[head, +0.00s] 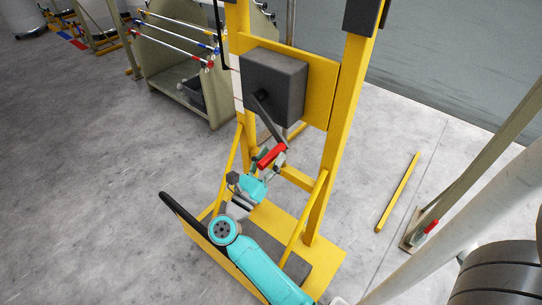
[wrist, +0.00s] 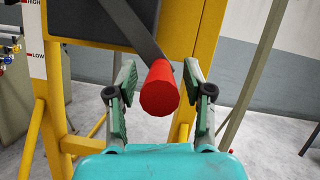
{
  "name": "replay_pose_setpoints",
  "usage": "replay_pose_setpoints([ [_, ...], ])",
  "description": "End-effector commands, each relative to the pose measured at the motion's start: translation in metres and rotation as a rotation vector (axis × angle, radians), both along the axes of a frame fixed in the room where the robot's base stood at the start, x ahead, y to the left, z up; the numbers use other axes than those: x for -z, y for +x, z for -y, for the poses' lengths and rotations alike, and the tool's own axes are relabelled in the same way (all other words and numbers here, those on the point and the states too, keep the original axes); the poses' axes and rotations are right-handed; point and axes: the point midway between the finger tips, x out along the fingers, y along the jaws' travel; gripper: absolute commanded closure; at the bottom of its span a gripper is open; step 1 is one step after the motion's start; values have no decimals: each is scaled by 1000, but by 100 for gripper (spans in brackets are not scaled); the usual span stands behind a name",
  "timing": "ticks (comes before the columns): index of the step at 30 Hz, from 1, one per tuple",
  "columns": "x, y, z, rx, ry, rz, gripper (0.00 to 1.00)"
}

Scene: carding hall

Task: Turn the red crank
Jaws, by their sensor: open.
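The red crank handle (head: 271,156) hangs at the lower end of a dark crank arm (head: 266,117). The crank arm comes out of a dark grey box (head: 275,84) on a yellow frame. My gripper (head: 267,164) is at the handle in the head view. In the wrist view the red handle (wrist: 160,90) points end-on at the camera, between the two open fingers of my gripper (wrist: 155,88). Gaps show on both sides of the handle, with the right finger nearer to it.
The yellow frame (head: 338,140) stands on a yellow base around my arm. A beige rack (head: 172,65) with rods is at the back left. A yellow bar (head: 397,192) lies on the floor at right, near a slanted post (head: 485,145). The floor at left is clear.

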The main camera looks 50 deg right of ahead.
Motion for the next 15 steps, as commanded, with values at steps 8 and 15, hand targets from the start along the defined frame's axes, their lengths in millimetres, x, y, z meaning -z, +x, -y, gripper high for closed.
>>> replay_pose_setpoints([
  [8,-2,0,4,0,0,0,48],
  [15,-2,0,4,0,0,0,86],
])
